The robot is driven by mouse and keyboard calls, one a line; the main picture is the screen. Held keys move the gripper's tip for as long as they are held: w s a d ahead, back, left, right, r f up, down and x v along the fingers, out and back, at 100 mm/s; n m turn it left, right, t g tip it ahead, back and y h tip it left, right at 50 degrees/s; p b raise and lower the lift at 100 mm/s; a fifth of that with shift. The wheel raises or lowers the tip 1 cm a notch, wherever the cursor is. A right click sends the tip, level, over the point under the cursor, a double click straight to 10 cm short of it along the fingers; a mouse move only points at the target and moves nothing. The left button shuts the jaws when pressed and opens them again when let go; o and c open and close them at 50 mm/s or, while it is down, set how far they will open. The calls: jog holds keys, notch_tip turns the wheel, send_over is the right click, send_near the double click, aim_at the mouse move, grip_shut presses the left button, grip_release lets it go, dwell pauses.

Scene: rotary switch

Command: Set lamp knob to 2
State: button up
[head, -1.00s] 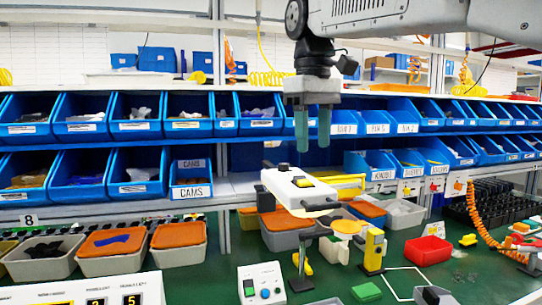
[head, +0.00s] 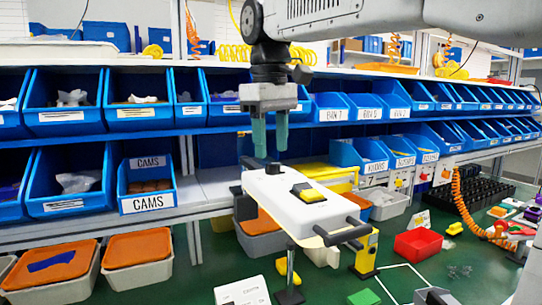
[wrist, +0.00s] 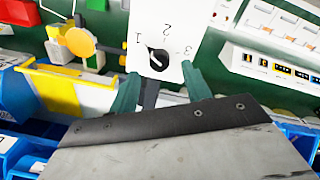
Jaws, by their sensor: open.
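The lamp is a white, slab-like housing (head: 300,216) on a dark stand, with a yellow-and-black switch (head: 308,192) on top. Its small black knob (head: 272,168) is at the far end. In the wrist view the knob (wrist: 157,60) sits on the white face (wrist: 167,28) among the marks 1, 2 and 3. A pale mark on it seems to point toward 1. My gripper (head: 271,154) points down, open and empty, just above the knob. In the wrist view its green fingers (wrist: 161,74) straddle the knob's side of the panel; contact is not visible.
Blue bins (head: 65,100) line the shelves behind the lamp. A yellow post (head: 366,252) stands just right of it, and a red bin (head: 418,243) farther right. A white control box (head: 242,291) lies in front. Green table shows between them.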

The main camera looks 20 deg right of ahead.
aim_at(272, 163)
jog(key=shift+f, duration=1.7)
jog(key=shift+d, duration=0.1)
jog(key=c, duration=1)
jog(key=shift+m, duration=0.3)
jog(key=m, duration=0.5)
jog(key=shift+m, duration=0.4)
jog(key=m, duration=0.5)
jog(key=shift+m+g, duration=0.3)
